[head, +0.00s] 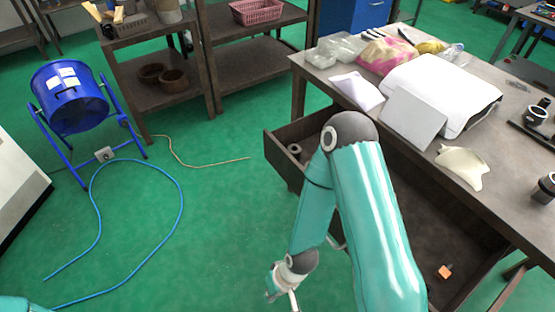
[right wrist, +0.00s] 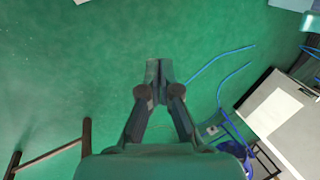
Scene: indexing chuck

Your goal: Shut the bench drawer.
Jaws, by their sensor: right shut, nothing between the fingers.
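The bench drawer (head: 283,172) is pulled out from the bench (head: 420,158), and its open inside shows. A ring-shaped part (head: 295,150) lies near its far end and a small orange block (head: 445,271) near its close end. My right arm crosses in front of the drawer and hides much of its front. My right gripper hangs low at the bottom edge of the head view, on the outer side of the drawer, partly cut off. In the right wrist view my right gripper (right wrist: 158,72) is shut and empty, over green floor. My left gripper is not in view.
Bags, a white box (head: 440,92) and a curved white piece (head: 462,166) lie on the bench top. A blue drum on a stand (head: 70,97) is at left, with a blue hose (head: 182,200) on the floor. Shelves stand behind. The floor left of the drawer is mostly clear.

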